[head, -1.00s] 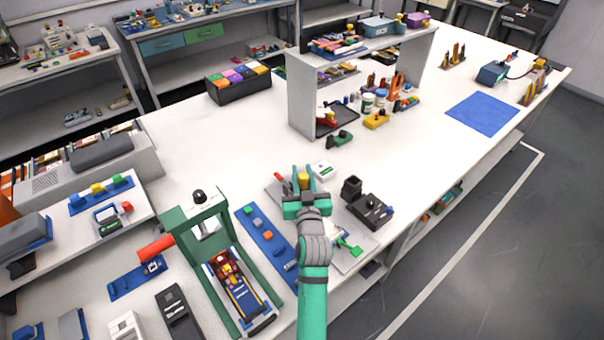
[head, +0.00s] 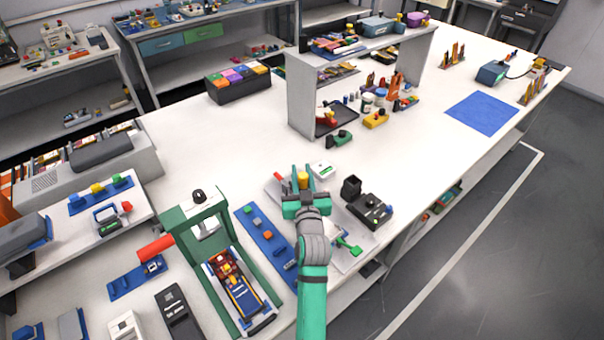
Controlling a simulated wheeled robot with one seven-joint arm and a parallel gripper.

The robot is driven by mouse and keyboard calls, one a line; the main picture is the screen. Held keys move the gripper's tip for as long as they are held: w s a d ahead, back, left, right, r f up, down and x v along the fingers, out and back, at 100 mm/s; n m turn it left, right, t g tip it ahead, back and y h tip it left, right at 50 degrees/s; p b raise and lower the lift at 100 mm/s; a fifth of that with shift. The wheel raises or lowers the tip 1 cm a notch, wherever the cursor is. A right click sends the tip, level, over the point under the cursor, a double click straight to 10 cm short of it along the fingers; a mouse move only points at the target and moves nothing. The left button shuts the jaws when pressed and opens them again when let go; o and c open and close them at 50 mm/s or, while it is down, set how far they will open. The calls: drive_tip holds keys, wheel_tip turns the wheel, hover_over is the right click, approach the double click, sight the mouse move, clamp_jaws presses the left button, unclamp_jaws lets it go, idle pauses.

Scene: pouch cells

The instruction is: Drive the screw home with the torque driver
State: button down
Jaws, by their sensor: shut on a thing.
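My gripper (head: 304,186) is at the end of my green arm, over the middle of the bench. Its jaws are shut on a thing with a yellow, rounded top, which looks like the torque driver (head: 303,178). The driver stands roughly upright between the fingers. Its lower end and the screw are hidden behind my gripper and wrist, so I cannot tell whether the tip touches the screw. Part of a light grey plate (head: 352,258) shows to the right of my forearm, with a small green piece on it.
A green press frame (head: 190,232) with a red handle stands left of my arm, beside a blue strip (head: 254,224) with small blocks. A dark device (head: 370,209) and a black cup (head: 351,187) stand close right. A white shelf unit (head: 302,100) stands behind.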

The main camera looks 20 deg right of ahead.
wheel_tip(320, 180, up, 7)
idle(1.3)
drive_tip(key=shift+d, duration=0.1)
idle(0.9)
